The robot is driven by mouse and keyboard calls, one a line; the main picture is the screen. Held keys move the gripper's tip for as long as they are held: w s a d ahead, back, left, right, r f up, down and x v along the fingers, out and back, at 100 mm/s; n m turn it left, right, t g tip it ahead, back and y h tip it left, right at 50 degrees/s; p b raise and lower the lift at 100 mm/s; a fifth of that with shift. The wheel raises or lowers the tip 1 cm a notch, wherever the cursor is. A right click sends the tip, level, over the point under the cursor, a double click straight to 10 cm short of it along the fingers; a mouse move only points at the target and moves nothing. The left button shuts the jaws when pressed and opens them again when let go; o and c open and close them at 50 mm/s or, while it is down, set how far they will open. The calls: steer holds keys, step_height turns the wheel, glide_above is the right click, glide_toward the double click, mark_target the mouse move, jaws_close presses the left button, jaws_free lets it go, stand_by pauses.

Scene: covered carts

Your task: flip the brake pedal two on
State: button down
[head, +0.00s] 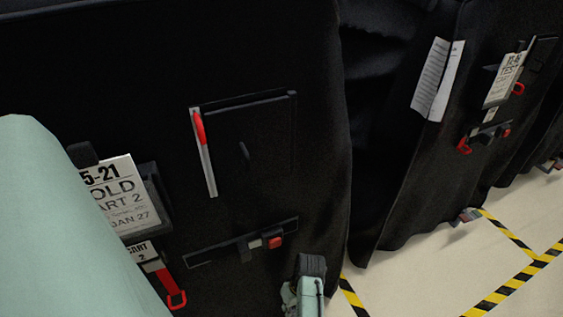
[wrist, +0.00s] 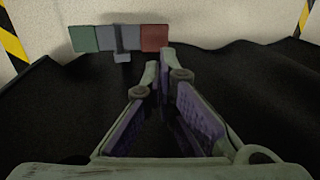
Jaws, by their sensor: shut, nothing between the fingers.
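A brake pedal bar (wrist: 118,40) shows in the wrist view, with a green block at its left end, grey in the middle and a red block at its right end. A small grey tab hangs from its middle. My gripper (wrist: 160,62) is shut and empty. Its fingertips point toward the bar's red end, just below and right of it in the picture; I cannot tell whether they touch it. In the head view this pedal cannot be made out. No number shows on it.
Black cloth (wrist: 40,115) lies under my gripper. In the head view, a cart cover (head: 90,60) carries a label card (head: 125,195) and a red-handled latch (head: 203,150). A second covered cart (head: 420,190) stands to the right, with pale floor and striped tape (head: 500,293) beside it.

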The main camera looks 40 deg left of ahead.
steer(key=x, duration=1.1)
steer(key=shift+f, duration=0.35)
steer(key=shift+s+a+f+t, duration=0.1)
steer(key=shift+s+f+t, duration=0.2)
steer(key=shift+t, duration=0.3)
steer(key=shift+s+f+t+h+p, duration=0.25)
steer(key=shift+t+h+p, duration=0.05)
steer(key=shift+h, duration=0.1)
steer(key=shift+s+a+f+t+h, duration=0.2)
steer(key=shift+f+t, duration=0.2)
steer(key=shift+t, duration=0.15)
steer(key=shift+s+a+f+t+h, duration=0.1)
steer(key=shift+s+f+t+h, duration=0.1)
steer(key=shift+f+t, duration=0.3)
steer(key=shift+f, duration=0.25)
steer(key=shift+f, duration=0.1)
